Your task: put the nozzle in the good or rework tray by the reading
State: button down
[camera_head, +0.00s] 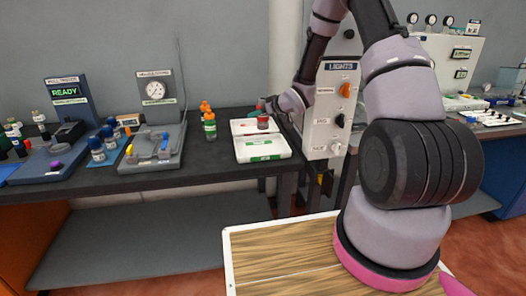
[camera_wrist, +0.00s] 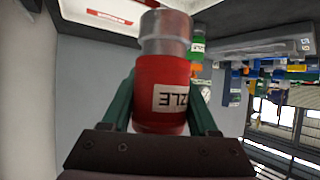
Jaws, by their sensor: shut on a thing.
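My gripper (camera_wrist: 165,115) is shut on the nozzle (camera_wrist: 162,85), a red cylinder with a grey metal end and a white label showing part of its name. In the head view the nozzle (camera_head: 263,122) appears small and red at the rear white tray (camera_head: 240,128); I cannot tell whether it touches the tray. The front white tray (camera_head: 262,158) has a green label. A tray with a red label (camera_wrist: 112,18) shows at the top of the wrist view. The gauge (camera_head: 155,89) has a round dial; its reading is too small to tell.
Orange and green bottles (camera_head: 209,124) stand left of the trays. A lights panel (camera_head: 332,108) with knobs stands close on the right, beside my arm. A fixture with a READY screen (camera_head: 67,93) and several blue-capped bottles are at left. The dark bench's front edge is clear.

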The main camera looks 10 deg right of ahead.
jog(key=shift+y, duration=0.3)
jog(key=f, duration=1)
jog(key=shift+w+a, duration=0.35)
jog(key=shift+f, duration=0.15)
jog(key=shift+c, duration=0.8)
grip_release()
